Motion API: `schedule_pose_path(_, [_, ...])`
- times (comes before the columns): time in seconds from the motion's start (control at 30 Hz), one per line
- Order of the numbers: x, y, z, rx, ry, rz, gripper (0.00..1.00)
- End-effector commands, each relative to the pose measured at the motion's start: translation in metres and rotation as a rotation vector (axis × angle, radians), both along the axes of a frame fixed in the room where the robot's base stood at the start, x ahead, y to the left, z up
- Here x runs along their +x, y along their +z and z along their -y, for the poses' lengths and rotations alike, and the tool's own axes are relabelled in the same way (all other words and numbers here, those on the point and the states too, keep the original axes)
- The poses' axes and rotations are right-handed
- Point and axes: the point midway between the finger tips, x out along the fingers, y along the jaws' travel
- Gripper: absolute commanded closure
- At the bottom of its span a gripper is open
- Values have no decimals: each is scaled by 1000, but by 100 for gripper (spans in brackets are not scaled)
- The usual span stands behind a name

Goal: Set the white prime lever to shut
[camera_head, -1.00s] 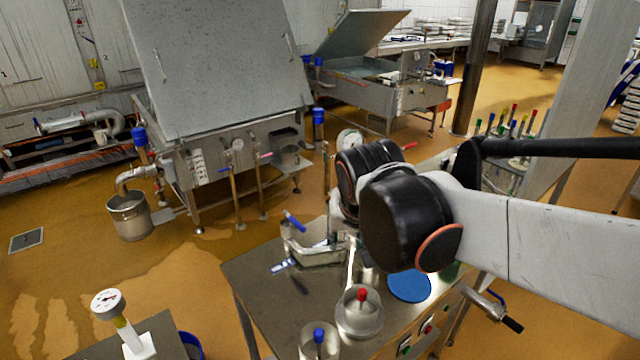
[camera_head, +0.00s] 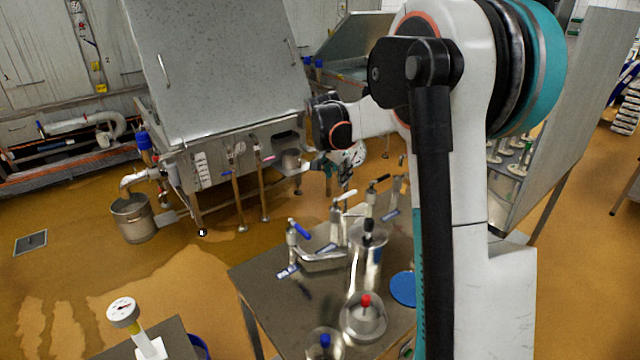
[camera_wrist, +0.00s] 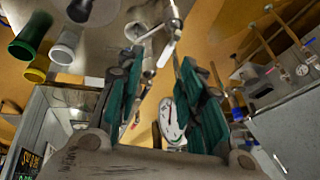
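The white lever (camera_head: 345,196) stands on a metal post behind the steel pan on the steel table, its white handle pointing up and to the right in the head view. A blue lever (camera_head: 299,230) is left of it and a black lever (camera_head: 378,182) is right of it. My gripper (camera_head: 345,174) is just above and behind the white lever in the head view, apart from it as far as I can tell. In the wrist view my gripper (camera_wrist: 158,65) has its teal fingers spread with nothing held. A pale handle on a metal fitting shows beyond the fingertips; which lever it is stays unclear.
The steel table (camera_head: 265,285) also carries a steel pan (camera_head: 322,262), a red-knobbed pot (camera_head: 363,318), a black-topped cylinder (camera_head: 368,255) and a blue disc (camera_head: 403,289). A large vat (camera_head: 225,65) stands behind. Open floor lies left of the table.

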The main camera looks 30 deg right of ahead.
Motion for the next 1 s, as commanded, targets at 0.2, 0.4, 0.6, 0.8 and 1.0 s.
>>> schedule_pose_path(0.2, [32,-17,43,15,-129,17,65])
schedule_pose_path(0.4, [40,-27,54,18,-164,21,65])
schedule_pose_path(0.6, [46,-50,63,18,-162,22,65])
schedule_pose_path(0.8, [55,-86,77,18,-163,22,65])
schedule_pose_path(1.0, [64,-120,89,19,-161,22,65])
